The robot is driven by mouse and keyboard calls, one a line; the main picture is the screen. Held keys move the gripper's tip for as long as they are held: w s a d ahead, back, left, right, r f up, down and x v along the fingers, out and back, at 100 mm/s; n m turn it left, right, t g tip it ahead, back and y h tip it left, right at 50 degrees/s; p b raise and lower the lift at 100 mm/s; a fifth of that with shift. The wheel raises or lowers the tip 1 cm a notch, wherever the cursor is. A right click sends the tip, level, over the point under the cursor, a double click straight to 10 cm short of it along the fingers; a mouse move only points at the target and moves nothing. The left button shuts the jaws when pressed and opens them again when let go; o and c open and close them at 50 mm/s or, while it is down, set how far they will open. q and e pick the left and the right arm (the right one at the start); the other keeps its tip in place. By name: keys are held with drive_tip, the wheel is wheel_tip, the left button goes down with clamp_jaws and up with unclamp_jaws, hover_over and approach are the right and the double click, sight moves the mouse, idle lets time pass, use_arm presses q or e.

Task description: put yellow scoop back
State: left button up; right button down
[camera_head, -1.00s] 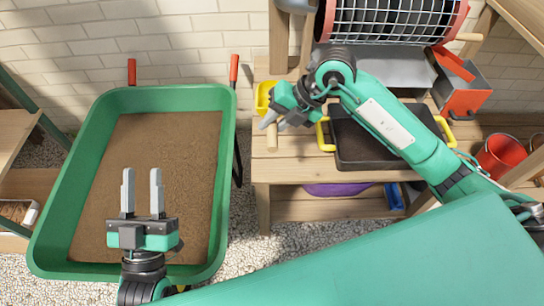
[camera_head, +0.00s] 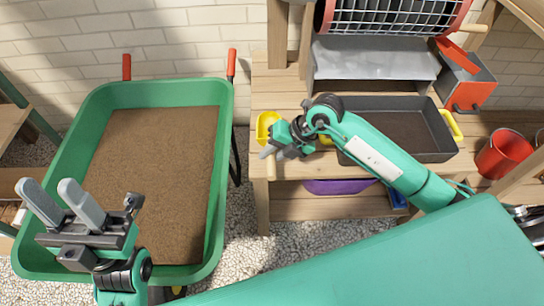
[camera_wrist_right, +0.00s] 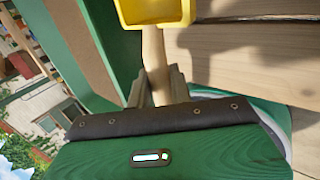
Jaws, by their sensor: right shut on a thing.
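The yellow scoop (camera_head: 267,124) is at the left end of the wooden bench, its tan handle pointing toward the bench's front edge. My right gripper (camera_head: 270,153) is shut on the handle. In the right wrist view the yellow scoop head (camera_wrist_right: 158,14) lies beyond the fingers, and its handle (camera_wrist_right: 154,55) runs between them. I cannot tell whether the scoop touches the bench top (camera_head: 290,97). My left gripper (camera_head: 54,188) is open and empty over the near left part of the green wheelbarrow (camera_head: 226,150).
A dark tray (camera_head: 430,152) with yellow handles stands on the bench, partly behind my right arm. A grey-and-red box (camera_head: 468,78) and a red bucket (camera_head: 500,155) are to the right. A wire drum (camera_head: 395,14) is above. The bench's left back corner looks clear.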

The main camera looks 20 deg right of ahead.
drive_tip(key=shift+f, duration=0.4)
drive_tip(key=shift+r, duration=0.1)
drive_tip(key=c, duration=1.7)
unclamp_jaws()
drive_tip(key=shift+f, duration=0.2)
drive_tip(key=o, duration=0.4)
drive_tip(key=shift+o, duration=0.2)
drive_tip(key=shift+r, duration=0.15)
